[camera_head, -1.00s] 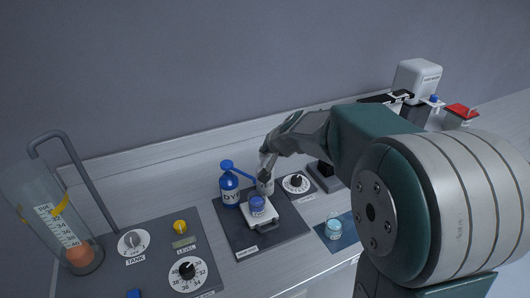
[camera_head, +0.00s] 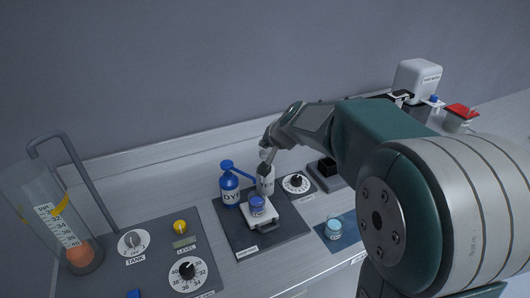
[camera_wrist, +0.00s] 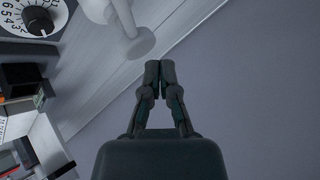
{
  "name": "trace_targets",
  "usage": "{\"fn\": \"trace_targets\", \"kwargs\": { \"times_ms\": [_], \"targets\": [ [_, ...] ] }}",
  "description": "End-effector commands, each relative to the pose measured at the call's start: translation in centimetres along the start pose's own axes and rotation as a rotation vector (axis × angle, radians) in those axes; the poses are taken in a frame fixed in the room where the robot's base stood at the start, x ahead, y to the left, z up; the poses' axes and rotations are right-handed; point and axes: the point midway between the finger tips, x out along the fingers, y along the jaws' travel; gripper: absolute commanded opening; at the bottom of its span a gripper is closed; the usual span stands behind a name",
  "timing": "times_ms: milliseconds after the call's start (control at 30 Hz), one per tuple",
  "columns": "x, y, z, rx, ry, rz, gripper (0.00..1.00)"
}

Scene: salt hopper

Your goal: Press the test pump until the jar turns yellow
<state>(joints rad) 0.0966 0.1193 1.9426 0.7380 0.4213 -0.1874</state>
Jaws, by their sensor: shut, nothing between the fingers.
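A dial (camera_head: 296,183) stands right of the white bottle. A light blue cup (camera_head: 333,227) sits on a blue mat to the right. At left are a control panel (camera_head: 150,270) with knobs and a clear cylinder (camera_head: 38,205) with a bent pipe. The grey wall is behind.

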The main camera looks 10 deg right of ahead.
Motion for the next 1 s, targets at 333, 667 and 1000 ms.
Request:
{"fn": "trace_targets", "kwargs": {
  "times_ms": [333,667,1000],
  "targets": [
    [-0.6,-0.5,-0.5,-0.003,0.004,-0.002,0.00],
    [-2.5,-1.9,-1.9,-0.002,0.003,-0.002,0.00],
    [-3.5,-2.6,-2.6,-0.001,0.002,0.000,0.00]
  ]
}}
